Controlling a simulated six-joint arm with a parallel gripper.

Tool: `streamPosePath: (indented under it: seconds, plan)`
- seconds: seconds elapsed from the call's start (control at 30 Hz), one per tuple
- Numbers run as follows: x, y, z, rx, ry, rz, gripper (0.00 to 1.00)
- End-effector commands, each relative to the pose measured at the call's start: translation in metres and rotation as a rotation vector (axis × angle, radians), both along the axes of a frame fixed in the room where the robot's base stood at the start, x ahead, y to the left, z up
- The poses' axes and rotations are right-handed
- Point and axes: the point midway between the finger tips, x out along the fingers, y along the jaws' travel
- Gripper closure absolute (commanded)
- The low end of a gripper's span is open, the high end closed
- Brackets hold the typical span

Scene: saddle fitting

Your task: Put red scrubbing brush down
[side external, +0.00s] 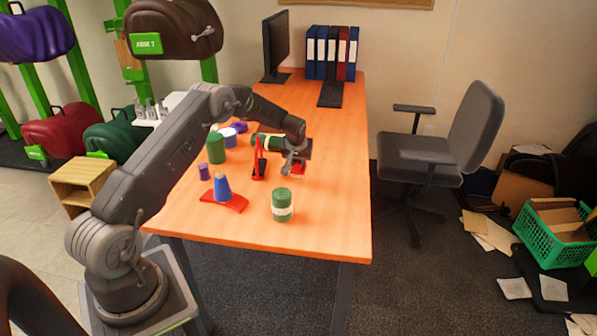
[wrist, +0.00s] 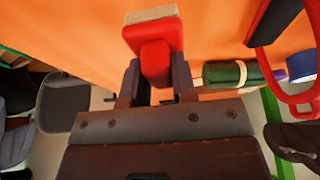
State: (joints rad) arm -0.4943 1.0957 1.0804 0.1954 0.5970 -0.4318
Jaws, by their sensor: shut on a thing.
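The red scrubbing brush (wrist: 154,50) is between the two fingers of my gripper (wrist: 156,76) in the wrist view. My gripper is shut on its red body, and the pale bristle block (wrist: 150,14) points away from the fingers. In the side view a small red part of the brush (side external: 298,170) shows below my gripper (side external: 294,160), over the orange table (side external: 330,215). The wrist and fingers hide most of the brush there. I cannot tell whether it touches the tabletop.
Close left stands a red-and-black object (side external: 259,162). A green cylinder with a pale band (side external: 267,141) lies behind it. A green-and-white can (side external: 282,205) and a blue cone on a red base (side external: 222,190) stand nearer the front. The table's right side is clear.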

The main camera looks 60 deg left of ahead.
Motion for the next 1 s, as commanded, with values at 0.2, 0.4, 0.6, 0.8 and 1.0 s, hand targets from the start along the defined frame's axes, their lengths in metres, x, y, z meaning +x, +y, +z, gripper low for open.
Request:
streamPosePath:
  seconds: [0.2, 0.4, 0.6, 0.8, 1.0]
  plan:
    - [0.000, 0.000, -0.025, -0.001, 0.002, 0.000, 1.00]
    - [0.000, 0.000, -0.038, 0.000, -0.002, 0.001, 1.00]
    - [0.000, 0.000, -0.038, 0.000, -0.001, 0.001, 1.00]
    - [0.000, 0.000, -0.041, 0.000, 0.000, 0.001, 0.66]
    - [0.000, 0.000, -0.041, 0.000, 0.000, 0.000, 0.49]
